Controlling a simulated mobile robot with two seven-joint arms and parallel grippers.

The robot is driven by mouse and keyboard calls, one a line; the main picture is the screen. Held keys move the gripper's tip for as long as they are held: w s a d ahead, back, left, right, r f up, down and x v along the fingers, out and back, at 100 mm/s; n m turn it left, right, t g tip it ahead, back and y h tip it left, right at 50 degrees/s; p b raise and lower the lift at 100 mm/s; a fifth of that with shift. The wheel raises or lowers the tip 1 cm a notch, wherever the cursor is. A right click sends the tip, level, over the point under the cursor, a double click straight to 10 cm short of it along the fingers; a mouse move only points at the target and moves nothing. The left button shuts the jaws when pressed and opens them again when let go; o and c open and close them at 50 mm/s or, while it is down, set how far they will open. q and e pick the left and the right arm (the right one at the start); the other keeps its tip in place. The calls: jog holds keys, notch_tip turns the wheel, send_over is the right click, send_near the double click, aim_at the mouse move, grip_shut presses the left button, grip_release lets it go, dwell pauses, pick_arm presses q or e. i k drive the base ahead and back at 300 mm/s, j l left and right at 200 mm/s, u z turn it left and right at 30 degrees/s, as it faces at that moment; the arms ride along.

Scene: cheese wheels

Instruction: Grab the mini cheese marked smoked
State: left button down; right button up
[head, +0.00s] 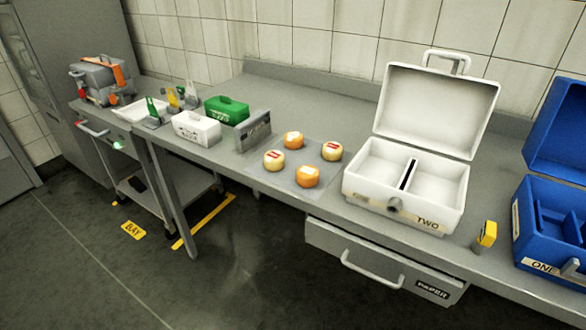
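Small round cheeses sit on a flat grey mat (289,182) on the steel counter. Two are orange, one at the back (293,142) and one at the front (307,178). Two are pale yellow, one at the left (273,163) and one at the right (332,153). Their tops carry small labels, reddish on some, too small to read, so I cannot tell which is marked smoked. A dark grey sign (254,131) with unreadable lettering stands behind the left of the mat. Neither of my grippers is in view.
Right of the mat stands an open white two-compartment case (400,211) marked TWO, its lid up. A yellow object (486,235) and an open blue case (545,236) marked ONE are further right. White (196,130) and green (226,110) boxes stand left. A drawer (382,262) is below.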

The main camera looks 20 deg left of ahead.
aim_at(306, 175)
jog(key=i+j, duration=0.1)
jog(key=j, duration=0.35)
jog(key=i+j, duration=0.15)
jog(key=j, duration=0.25)
jog(key=i+j, duration=0.1)
jog(key=j, duration=0.35)
jog(key=i+j, duration=0.1)
jog(key=j, duration=0.35)
